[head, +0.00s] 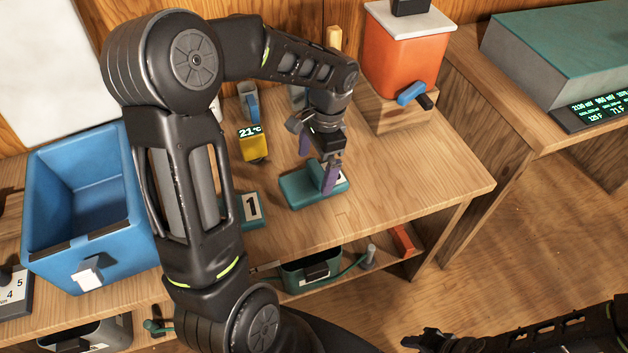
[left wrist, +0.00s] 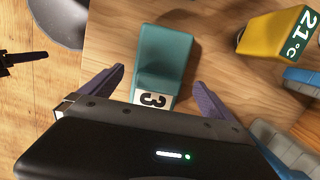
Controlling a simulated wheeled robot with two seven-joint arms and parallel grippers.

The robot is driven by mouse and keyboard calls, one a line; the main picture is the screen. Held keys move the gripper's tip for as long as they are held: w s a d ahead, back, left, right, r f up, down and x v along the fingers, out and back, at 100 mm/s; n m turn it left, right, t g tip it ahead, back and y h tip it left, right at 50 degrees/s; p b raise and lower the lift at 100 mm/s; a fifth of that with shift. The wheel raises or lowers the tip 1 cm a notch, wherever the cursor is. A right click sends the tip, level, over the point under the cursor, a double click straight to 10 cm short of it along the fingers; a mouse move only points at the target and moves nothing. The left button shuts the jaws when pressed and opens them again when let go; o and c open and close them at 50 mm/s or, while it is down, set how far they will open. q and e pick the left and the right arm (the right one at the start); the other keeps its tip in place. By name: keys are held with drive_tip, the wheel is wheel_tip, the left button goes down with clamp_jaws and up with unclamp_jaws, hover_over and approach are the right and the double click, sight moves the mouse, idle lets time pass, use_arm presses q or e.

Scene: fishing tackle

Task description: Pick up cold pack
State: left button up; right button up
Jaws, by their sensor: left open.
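A teal block with a white "3" label stands on the table in the head view (head: 298,190). In the left wrist view the teal block (left wrist: 163,60) lies between my two purple fingers. I cannot tell for sure whether this block is the cold pack. My left gripper (head: 318,162) is open above the block, with one finger in front of it in the head view. The left gripper also shows in the left wrist view (left wrist: 159,77), with nothing clearly held. My right gripper (head: 424,340) is low at the bottom edge, away from the table; its jaws are unclear.
A yellow thermometer (head: 253,145) reading 21 °C and a teal "1" block (head: 250,209) stand left of the gripper. A blue bin (head: 75,185) is at the left. An orange container (head: 402,50) stands behind. The table's right side is clear.

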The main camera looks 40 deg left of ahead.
sight(315, 169)
use_arm(q)
drive_tip(key=f, duration=0.4)
drive_tip(key=shift+s+a, duration=0.1)
drive_tip(key=shift+s, duration=0.2)
drive_tip(key=c, duration=1.7)
drive_tip(key=shift+r, duration=0.15)
wheel_tip(315, 169, up, 10)
drive_tip(key=shift+f, duration=0.1)
drive_tip(key=shift+w, duration=0.1)
